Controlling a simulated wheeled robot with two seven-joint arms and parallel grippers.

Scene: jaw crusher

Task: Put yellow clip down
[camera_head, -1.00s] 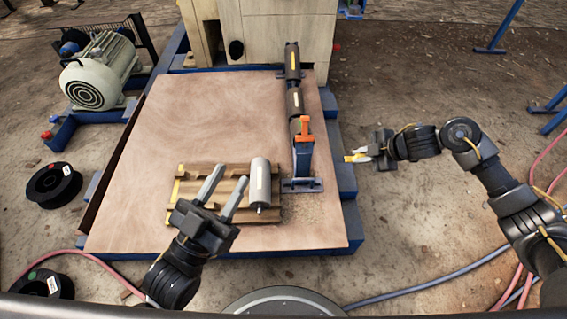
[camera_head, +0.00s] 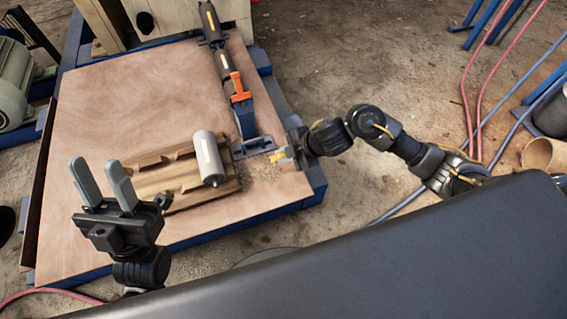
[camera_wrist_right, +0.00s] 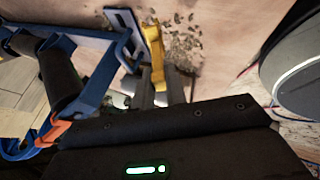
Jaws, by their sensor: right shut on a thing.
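The yellow clip (camera_head: 279,157) is held in my right gripper (camera_head: 284,155), at the right edge of the brown board (camera_head: 110,95), near the foot of a blue bracket (camera_head: 247,118). In the right wrist view the clip (camera_wrist_right: 155,52) stands between the fingers (camera_wrist_right: 163,88), its far end over the board beside the bracket's foot plate. I cannot tell whether it touches the board. An orange clip (camera_head: 238,88) sits on the bracket. My left gripper (camera_head: 96,172) is open and empty, left of the wooden rack (camera_head: 160,180).
A grey cylinder (camera_head: 207,152) lies on the rack. A dark bar with yellow marks (camera_head: 210,22) runs behind the bracket. A motor (camera_head: 14,90) stands at the left. Hoses (camera_head: 468,85) and blue stands are at the right. The board's back left is clear.

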